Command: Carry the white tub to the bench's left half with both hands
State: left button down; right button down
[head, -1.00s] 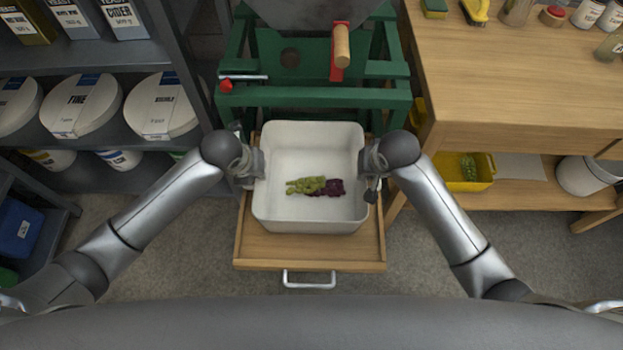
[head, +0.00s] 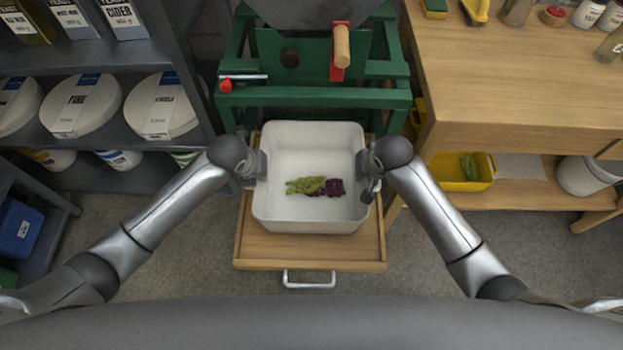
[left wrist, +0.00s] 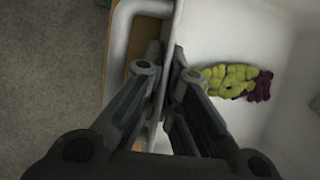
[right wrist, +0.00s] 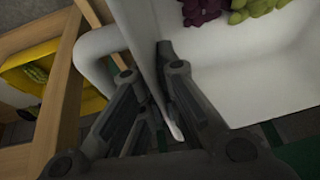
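The white tub (head: 310,222) rests on a wooden pull-out board (head: 310,252) in front of the green machine, with a handle on each side. Green grapes (head: 306,186) and dark purple grapes (head: 335,188) lie inside. My left gripper (head: 258,165) is shut on the tub's left side; in the left wrist view its fingers (left wrist: 164,62) straddle the wall. My right gripper (head: 368,163) is shut on the right side, with its fingers (right wrist: 150,68) either side of the wall. The bench (head: 520,80) stands to the right; its left half is partly visible.
The green machine frame (head: 310,98) stands just behind the tub, with a wooden-handled crank (head: 341,48). Shelves with white tubs (head: 85,105) are at the left. A sponge, bottles and jars stand along the bench's back. A yellow bin (head: 480,176) sits under it. The bench's middle is clear.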

pick_arm(q)
jog(key=shift+r, duration=0.15)
pick_arm(e)
jog(key=shift+r, duration=0.2)
